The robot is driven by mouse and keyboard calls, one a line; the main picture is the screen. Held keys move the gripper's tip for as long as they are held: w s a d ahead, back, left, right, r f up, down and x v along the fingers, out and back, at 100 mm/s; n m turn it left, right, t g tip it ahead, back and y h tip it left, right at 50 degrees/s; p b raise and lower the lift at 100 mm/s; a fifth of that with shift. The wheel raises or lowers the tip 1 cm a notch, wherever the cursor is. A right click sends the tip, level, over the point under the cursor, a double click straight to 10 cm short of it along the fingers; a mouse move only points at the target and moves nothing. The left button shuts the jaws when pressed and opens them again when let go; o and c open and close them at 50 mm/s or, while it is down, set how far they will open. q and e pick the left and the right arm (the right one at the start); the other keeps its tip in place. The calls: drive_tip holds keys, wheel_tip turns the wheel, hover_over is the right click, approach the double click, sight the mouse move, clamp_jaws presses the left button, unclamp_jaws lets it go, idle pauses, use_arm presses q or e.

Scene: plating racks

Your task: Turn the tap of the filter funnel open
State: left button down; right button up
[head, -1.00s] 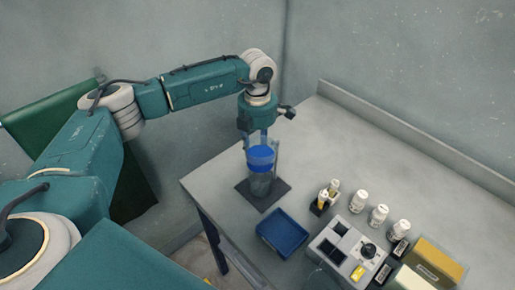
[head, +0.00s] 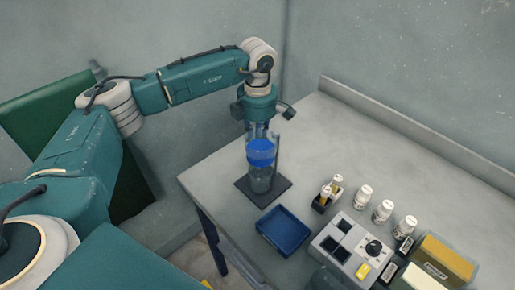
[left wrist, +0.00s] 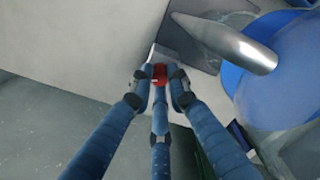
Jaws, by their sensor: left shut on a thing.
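The filter funnel (head: 261,153), clear with a blue band, stands upright over a dark base plate (head: 281,187) near the table's left edge. A thin upright rod stands at its right side. In the left wrist view its big blue round part (left wrist: 275,85) fills the right, with a grey metal rod (left wrist: 225,42) in front. My left gripper (left wrist: 160,76) has its blue fingers closed around a small red piece, seemingly the tap (left wrist: 159,72). In the head view that gripper is at the funnel, its fingertips and the tap hidden. My right gripper is out of view.
A blue tray (head: 283,231) lies just in front of the base plate. To its right are a grey device (head: 343,247), small vials (head: 331,191), several white bottles (head: 383,211) and a yellow box (head: 445,260). The table's back part is clear.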

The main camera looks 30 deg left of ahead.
use_arm(q)
drive_tip(key=m+b, duration=0.1)
drive_tip(key=m, duration=0.1)
drive_tip(key=shift+w+m+b, duration=0.1)
drive_tip(key=shift+m+b, duration=0.2)
drive_tip(key=shift+m, duration=0.1)
drive_tip(key=m+b, duration=0.1)
drive_tip(key=m, duration=0.2)
drive_tip(key=shift+m+b, duration=0.3)
drive_tip(key=shift+b, duration=0.05)
drive_tip(key=m+b, duration=0.1)
drive_tip(key=m, duration=0.3)
drive_tip(key=shift+r+m+b, duration=0.1)
drive_tip(key=shift+m+b, duration=0.45)
drive_tip(key=shift+m, duration=0.95)
drive_tip(key=c, duration=1.7)
unclamp_jaws()
drive_tip(key=shift+o, duration=0.2)
wheel_tip(320, 180, up, 12)
